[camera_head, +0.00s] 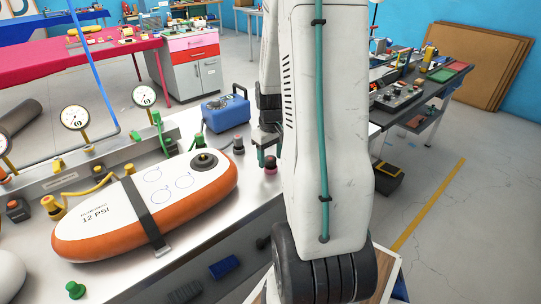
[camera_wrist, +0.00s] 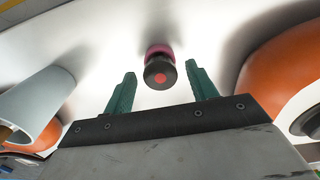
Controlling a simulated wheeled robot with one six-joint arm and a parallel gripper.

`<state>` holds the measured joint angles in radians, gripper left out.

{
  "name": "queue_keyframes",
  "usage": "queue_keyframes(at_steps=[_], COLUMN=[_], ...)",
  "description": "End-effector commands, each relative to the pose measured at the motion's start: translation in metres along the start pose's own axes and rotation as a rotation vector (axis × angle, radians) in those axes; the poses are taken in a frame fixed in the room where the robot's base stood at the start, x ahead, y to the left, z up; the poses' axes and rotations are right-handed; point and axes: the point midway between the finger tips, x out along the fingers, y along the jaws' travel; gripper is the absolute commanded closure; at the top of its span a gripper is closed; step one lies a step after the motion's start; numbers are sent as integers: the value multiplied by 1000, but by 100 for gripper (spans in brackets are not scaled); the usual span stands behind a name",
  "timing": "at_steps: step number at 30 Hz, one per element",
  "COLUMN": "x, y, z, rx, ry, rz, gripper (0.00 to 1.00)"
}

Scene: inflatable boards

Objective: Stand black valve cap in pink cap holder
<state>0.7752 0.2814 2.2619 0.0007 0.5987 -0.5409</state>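The black valve cap (camera_wrist: 160,75), a dark cylinder with a red dot on its end, stands on or in the pink cap holder (camera_wrist: 158,50) in the wrist view. In the head view, the dark cap shows above the pink holder (camera_head: 271,169), near the right end of the bench. My gripper (camera_wrist: 160,76) has two green fingers spread apart, with the cap in the gap between them and visible space on both sides. In the head view my gripper (camera_head: 268,153) is right at the cap, partly hidden by my arm. How deep the cap sits is hidden.
An orange and white inflatable board (camera_head: 130,212) with a strap and black valve lies left of my gripper. A pale cylinder (camera_wrist: 40,105) is near my left finger.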

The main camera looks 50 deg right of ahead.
Motion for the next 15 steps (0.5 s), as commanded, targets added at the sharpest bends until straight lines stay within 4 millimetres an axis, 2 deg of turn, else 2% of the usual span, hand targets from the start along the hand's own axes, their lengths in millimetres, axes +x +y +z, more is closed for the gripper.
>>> queue_keyframes(at_steps=[5, 8, 15], x=[-2, -11, -59], y=[0, 0, 0], z=[0, -1, -1], rx=[0, 0, 0], ry=[0, 3, 5], rz=[0, 2, 3], gripper=[43, 43, 43])
